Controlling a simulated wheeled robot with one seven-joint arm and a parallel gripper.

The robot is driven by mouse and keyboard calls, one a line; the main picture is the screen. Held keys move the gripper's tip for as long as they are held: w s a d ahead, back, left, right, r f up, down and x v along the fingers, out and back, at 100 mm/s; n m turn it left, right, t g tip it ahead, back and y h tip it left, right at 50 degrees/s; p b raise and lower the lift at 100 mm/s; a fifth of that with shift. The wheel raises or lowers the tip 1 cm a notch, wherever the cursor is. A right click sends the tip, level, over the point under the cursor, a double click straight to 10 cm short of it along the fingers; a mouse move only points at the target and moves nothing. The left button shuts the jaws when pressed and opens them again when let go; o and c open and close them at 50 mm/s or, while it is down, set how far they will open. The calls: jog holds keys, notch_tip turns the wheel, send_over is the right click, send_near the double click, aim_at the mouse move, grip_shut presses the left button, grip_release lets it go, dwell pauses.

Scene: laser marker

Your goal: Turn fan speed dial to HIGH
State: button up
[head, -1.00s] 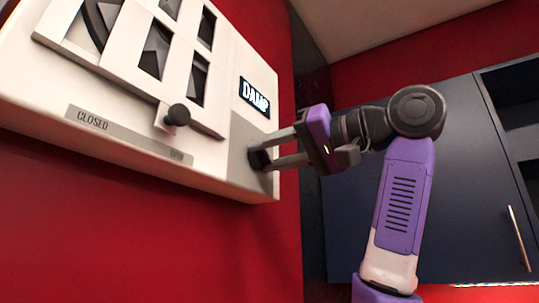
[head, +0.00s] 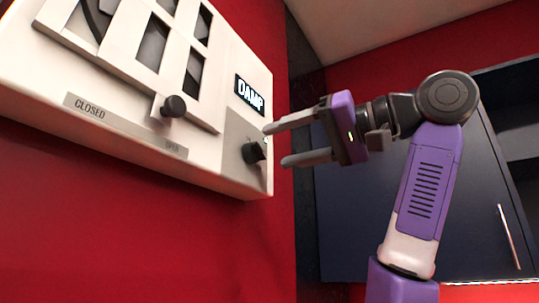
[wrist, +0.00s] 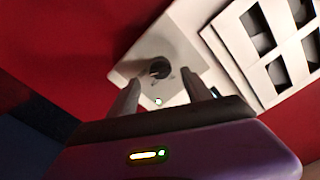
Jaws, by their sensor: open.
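The fan speed dial is a small black knob (head: 254,152) on a grey plate (head: 236,132) at the lower right of the white wall unit. It also shows in the wrist view (wrist: 159,68), ahead of the fingers and roughly between them. My gripper (head: 288,141) is open and empty. Its two grey fingers point at the plate from the right, with the tips a short way off the knob. In the wrist view the fingers (wrist: 160,92) stand apart on either side below the knob. The markings around the dial are too small to read.
Above the dial is a display reading DAMP (head: 249,92). To the left, a sliding louvre panel has a black knob (head: 174,106) over a strip marked CLOSED and OPEN (head: 125,125). The wall is red. A dark cabinet (head: 350,225) stands behind my arm.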

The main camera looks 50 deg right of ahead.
jog(key=s, duration=0.2)
jog(key=shift+s+d+b, duration=0.25)
jog(key=shift+s+b, duration=0.1)
jog(key=shift+s, duration=0.05)
dwell(0.3)
